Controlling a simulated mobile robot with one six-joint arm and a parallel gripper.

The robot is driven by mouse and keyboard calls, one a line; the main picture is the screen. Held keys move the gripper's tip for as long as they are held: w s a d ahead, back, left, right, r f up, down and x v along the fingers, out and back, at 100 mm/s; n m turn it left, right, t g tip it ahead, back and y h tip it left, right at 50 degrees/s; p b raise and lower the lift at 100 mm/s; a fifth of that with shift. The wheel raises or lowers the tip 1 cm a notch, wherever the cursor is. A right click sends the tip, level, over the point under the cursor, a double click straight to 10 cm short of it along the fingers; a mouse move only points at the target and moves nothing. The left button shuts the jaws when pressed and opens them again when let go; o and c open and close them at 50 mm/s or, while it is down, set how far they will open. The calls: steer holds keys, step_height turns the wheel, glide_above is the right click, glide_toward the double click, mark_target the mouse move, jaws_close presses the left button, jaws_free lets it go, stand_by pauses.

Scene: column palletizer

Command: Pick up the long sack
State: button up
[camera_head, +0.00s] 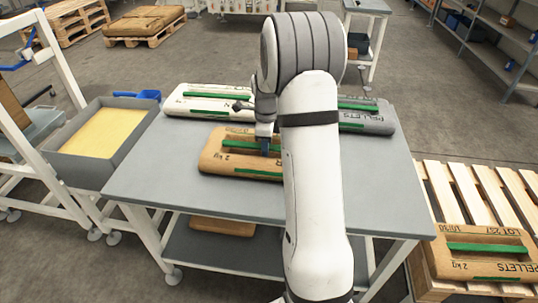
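Several sacks with green strips lie on the grey table (160,185). A brown sack (215,160) marked "2 kg" lies at the front, its right part hidden behind my arm. A white sack (195,108) lies at the back left, and a grey sack (375,122) marked "PELLETS" at the back right; my arm hides their inner ends. I cannot tell for certain which is the long sack. My gripper (265,149) points down at the brown sack, by its upper green strip. The fingertips are small and partly hidden, so contact and opening are unclear.
A pallet (450,195) at the right holds another brown sack (480,255). A grey bin (75,172) with yellow contents stands left of the table. Another brown sack (222,226) lies on the lower shelf. The table's front left is clear.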

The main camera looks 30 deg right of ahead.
steer(key=shift+f, duration=0.7)
steer(key=shift+c, duration=0.4)
jaws_close()
stand_by(0.3)
steer(key=shift+r, duration=0.15)
